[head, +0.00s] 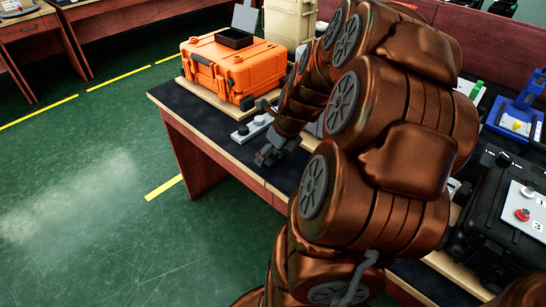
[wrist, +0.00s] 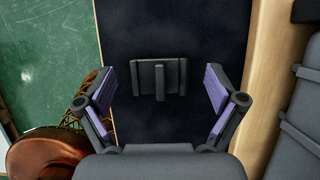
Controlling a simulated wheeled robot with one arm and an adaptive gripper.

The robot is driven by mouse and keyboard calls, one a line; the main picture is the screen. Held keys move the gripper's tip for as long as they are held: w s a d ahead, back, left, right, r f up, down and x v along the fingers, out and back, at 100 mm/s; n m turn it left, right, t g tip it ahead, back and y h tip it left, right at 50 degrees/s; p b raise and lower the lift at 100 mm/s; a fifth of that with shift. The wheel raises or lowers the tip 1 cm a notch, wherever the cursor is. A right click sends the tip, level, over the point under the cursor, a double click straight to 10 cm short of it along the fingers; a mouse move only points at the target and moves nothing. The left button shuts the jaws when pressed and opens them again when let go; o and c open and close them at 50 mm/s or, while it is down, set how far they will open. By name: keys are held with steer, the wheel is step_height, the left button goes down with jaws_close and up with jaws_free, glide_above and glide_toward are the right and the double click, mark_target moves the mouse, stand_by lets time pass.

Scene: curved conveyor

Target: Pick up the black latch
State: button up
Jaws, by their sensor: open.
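The black latch (wrist: 160,77) shows in the wrist view, a small dark wide piece with a raised bar in its middle, lying on the dark table top (wrist: 188,28). My gripper (wrist: 159,90) is open, with its two purple-padded fingers apart on the left and right of the latch. The fingers do not touch it, and I cannot tell the height above it. In the head view my gripper (head: 268,156) is small and low over the table near its front edge. I cannot make out the latch in the head view.
An orange case (head: 228,68) stands on the table behind my gripper, with a small black open box (head: 234,38) on top. A grey-white block with round knobs (head: 250,128) is close to my gripper. A black case (head: 497,215) stands at the right. Green floor lies left of the table.

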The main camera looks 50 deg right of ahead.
mark_target(274, 152)
steer(key=shift+c, duration=0.2)
steer(key=c, duration=1.1)
steer(key=shift+c, duration=0.2)
steer(key=shift+r, duration=0.1)
steer(key=shift+r, duration=0.5)
steer(key=shift+a+v, duration=0.2)
steer(key=shift+v, duration=1.1)
steer(key=s+a+r+p, duration=0.2)
steer(key=s+a+r, duration=0.3)
steer(key=s+a, duration=0.3)
steer(key=shift+s+a+p, duration=0.2)
steer(key=shift+s+p, duration=0.2)
steer(key=shift+s, duration=1.75)
